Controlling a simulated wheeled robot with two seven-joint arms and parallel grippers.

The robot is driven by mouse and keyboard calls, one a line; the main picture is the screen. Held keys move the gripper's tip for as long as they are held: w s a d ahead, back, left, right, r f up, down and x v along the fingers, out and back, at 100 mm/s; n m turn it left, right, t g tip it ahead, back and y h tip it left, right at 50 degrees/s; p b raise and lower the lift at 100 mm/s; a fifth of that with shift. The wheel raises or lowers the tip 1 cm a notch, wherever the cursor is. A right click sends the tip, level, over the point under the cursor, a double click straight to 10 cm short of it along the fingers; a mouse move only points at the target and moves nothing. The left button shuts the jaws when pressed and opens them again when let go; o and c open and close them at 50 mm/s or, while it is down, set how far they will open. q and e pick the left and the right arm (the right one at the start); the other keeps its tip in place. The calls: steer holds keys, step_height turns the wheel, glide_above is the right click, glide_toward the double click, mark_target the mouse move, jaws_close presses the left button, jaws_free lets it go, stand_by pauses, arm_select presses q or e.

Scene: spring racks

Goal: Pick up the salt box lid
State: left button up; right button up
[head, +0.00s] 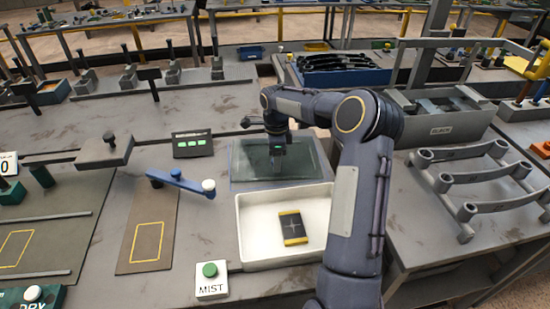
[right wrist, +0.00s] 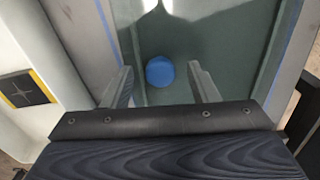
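The salt box lid (head: 305,165) is a dark green, see-through panel. It lies flat over the back part of the white box, behind the open white tray (head: 246,225). In the right wrist view the lid (right wrist: 235,35) has a round blue knob (right wrist: 160,71). My right gripper (head: 272,172) hangs over the lid, pointing down. Its two fingers are apart, one on each side of the knob in the right wrist view, with gaps between. Whether the fingertips are level with the knob cannot be told. My left gripper is not in view.
A black plate with yellow ends (head: 292,228) lies in the tray. A MIST button box (head: 211,280) stands at the front left, a green-lit display (head: 192,144) behind it. A blue lever (head: 180,182) is at left. Grey racks (head: 465,185) stand at right.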

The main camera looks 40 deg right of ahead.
jaws_close()
steer(key=shift+r, duration=0.2)
stand_by(0.3)
